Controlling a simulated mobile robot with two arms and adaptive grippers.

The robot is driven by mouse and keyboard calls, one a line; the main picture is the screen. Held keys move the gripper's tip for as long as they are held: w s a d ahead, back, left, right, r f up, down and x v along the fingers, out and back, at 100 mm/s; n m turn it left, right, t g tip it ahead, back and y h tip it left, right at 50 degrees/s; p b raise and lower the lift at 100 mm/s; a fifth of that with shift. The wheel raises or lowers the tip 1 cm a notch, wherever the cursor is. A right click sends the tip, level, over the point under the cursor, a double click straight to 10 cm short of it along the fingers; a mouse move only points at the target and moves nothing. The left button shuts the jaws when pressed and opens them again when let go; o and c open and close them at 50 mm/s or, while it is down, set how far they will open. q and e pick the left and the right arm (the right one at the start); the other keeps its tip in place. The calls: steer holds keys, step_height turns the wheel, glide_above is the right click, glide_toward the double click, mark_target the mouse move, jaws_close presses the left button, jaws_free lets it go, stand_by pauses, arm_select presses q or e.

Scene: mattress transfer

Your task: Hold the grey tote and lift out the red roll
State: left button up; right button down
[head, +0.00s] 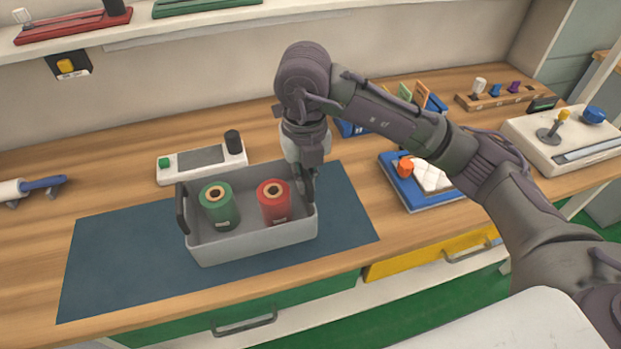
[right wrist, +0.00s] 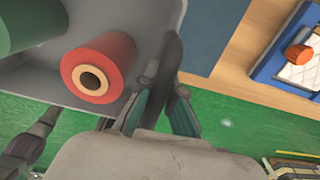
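The grey tote (head: 255,243) stands on a dark blue mat. Inside it the green roll (head: 221,208) stands on the left and the red roll (head: 273,203) on the right, both upright. The red roll also shows in the right wrist view (right wrist: 98,67). My right gripper (head: 308,183) is at the tote's right-hand handle. In the right wrist view its two fingers (right wrist: 162,98) stand apart, one on each side of the dark handle (right wrist: 172,62); firm contact does not show. A dark part at the lower left there (right wrist: 30,145) may be my left gripper; its fingers are unclear.
A white device (head: 201,160) stands just behind the tote. A blue tray (head: 408,196) with an orange piece lies right of the mat. A white joystick box (head: 560,135) is farther right. The mat (head: 115,262) is bare left of the tote. A shelf (head: 230,28) runs above.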

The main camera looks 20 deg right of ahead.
steer(key=b, duration=0.2)
glide_toward(248, 203)
steer(key=shift+w+d+f, duration=0.9)
steer(key=shift+w, duration=0.1)
stand_by(0.4)
steer(key=shift+f+b, duration=3.7)
steer(key=shift+f, duration=1.5)
